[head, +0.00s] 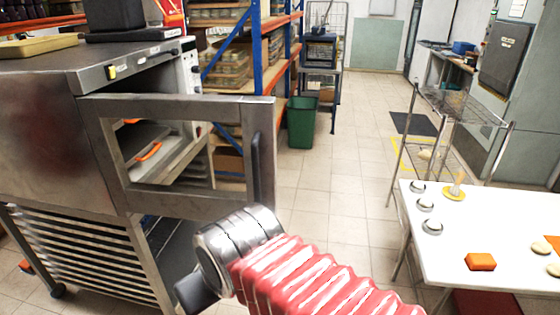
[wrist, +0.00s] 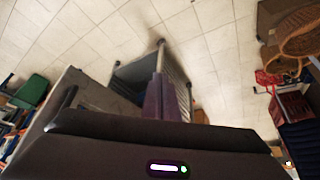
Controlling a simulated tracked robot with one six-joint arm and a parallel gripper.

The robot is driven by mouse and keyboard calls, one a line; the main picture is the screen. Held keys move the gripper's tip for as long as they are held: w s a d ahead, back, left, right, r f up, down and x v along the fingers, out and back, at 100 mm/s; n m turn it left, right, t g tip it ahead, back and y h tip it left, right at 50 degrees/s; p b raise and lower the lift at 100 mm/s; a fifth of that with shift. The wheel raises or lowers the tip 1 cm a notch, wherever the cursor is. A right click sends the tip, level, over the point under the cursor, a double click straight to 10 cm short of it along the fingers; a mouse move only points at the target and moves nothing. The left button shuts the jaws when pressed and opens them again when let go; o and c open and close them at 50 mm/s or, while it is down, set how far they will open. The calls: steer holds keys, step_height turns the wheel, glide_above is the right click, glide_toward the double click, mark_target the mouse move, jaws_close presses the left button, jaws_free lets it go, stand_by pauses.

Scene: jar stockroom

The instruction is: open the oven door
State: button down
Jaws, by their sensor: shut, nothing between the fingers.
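The steel oven (head: 50,125) stands at the left of the head view. Its door (head: 180,204), a grey frame around a window, stands swung open, out from the front. The dark upright handle (head: 257,168) is at the door's free right edge. My gripper (wrist: 168,90) is shut and empty in the wrist view; only a dark part of it shows beyond my arm in the head view. It is low, in front of the door and apart from the handle. A grey panel, probably the door (wrist: 90,92), shows left of the fingers.
Orange-handled trays (head: 148,152) sit inside the oven, above a rack stand (head: 90,262). A green bin (head: 301,122) and shelves stand behind. A white table (head: 490,225) with small items is at the right. The tiled floor between is clear.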

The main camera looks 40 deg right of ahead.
stand_by(0.3)
steer(key=w+d+f+m+y, duration=0.2)
steer(key=w+d+f+m, duration=0.15)
steer(key=d, duration=0.45)
steer(key=w+d+f+m+y, duration=0.25)
steer(key=d+m, duration=0.25)
steer(key=d, duration=0.3)
steer(key=w+d+f+m+y, duration=0.1)
steer(key=w+d+f+m, duration=0.25)
steer(key=d, duration=0.45)
steer(key=w+d+r+t, duration=0.2)
steer(key=d+r+t, duration=0.3)
steer(key=d, duration=0.4)
steer(key=w+d+r+m+t+y, duration=0.1)
steer(key=w+d+r+t, duration=0.2)
steer(key=d+r+t, duration=0.3)
steer(key=d+r, duration=0.1)
steer(key=d, duration=0.3)
steer(key=shift+w+d+r, duration=0.2)
steer(key=shift+d+r, duration=0.05)
steer(key=shift+r, duration=0.05)
